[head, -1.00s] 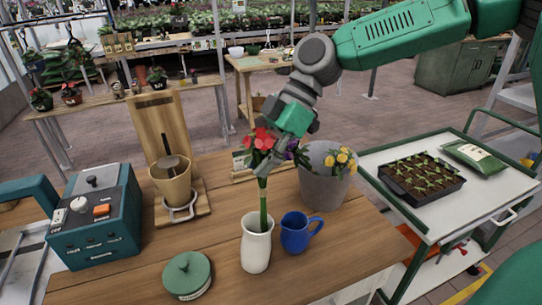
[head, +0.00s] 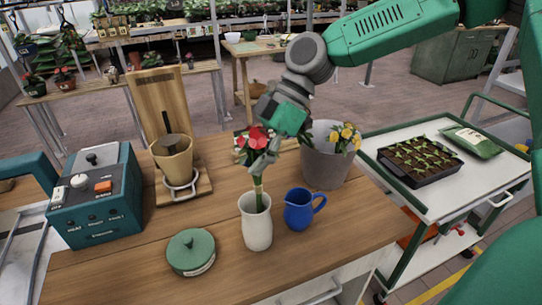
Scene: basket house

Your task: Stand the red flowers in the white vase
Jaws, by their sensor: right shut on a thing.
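The red flowers (head: 254,139) are upright, with green stems running down to the mouth of the white vase (head: 257,228). The lower stem ends are hidden inside the vase. The vase stands upright near the front of the wooden table. My right gripper (head: 262,163) is shut on the red flowers just below the blooms, above the vase mouth, and partly covers the stems. My left gripper is not in view.
A blue jug (head: 299,211) stands close to the right of the vase. A grey bucket (head: 325,170) with yellow flowers (head: 346,134) is behind it. A green lidded pot (head: 191,251) is at front left. A wooden stand with a pot (head: 172,160) and a teal machine (head: 97,205) stand farther left.

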